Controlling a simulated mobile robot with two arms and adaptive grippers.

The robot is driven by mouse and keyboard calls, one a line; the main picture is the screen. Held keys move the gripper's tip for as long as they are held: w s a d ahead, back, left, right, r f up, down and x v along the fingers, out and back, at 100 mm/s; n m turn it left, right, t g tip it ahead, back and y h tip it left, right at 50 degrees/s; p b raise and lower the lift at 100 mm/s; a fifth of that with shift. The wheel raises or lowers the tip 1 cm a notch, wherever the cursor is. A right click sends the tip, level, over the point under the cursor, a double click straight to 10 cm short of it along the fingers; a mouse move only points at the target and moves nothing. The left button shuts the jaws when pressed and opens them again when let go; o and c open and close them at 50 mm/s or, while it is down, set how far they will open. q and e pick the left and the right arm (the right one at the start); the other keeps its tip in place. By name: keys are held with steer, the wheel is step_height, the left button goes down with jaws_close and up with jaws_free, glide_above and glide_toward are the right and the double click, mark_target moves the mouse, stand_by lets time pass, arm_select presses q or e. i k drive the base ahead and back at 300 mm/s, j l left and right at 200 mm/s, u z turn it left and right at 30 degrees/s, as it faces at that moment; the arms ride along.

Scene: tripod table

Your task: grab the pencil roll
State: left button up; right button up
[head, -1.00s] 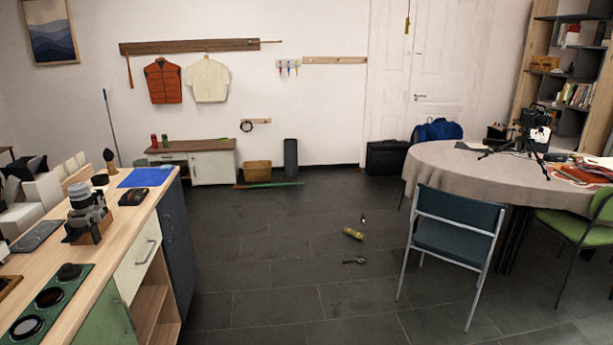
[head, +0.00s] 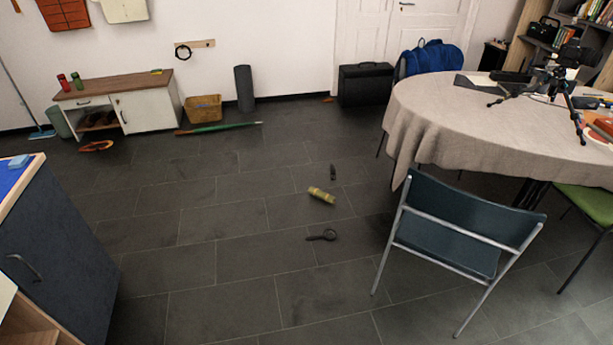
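A small olive-yellow roll (head: 321,194), which looks like the pencil roll, lies on the dark tiled floor in the middle of the head view. It lies on its side, apart from the things around it. Neither of my grippers is in view.
A dark magnifier-like item (head: 322,235) and a small dark object (head: 333,172) lie near the roll. A blue chair (head: 455,225) stands to the right, by the cloth-covered round table (head: 450,120). A dark blue cabinet (head: 62,255) is at left. The floor (head: 200,250) between is largely clear.

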mark_target(316, 193)
steer(key=i+l+z, duration=0.1)
steer(key=i, duration=2.25)
steer(key=j+u, duration=0.05)
steer(key=j, duration=0.05)
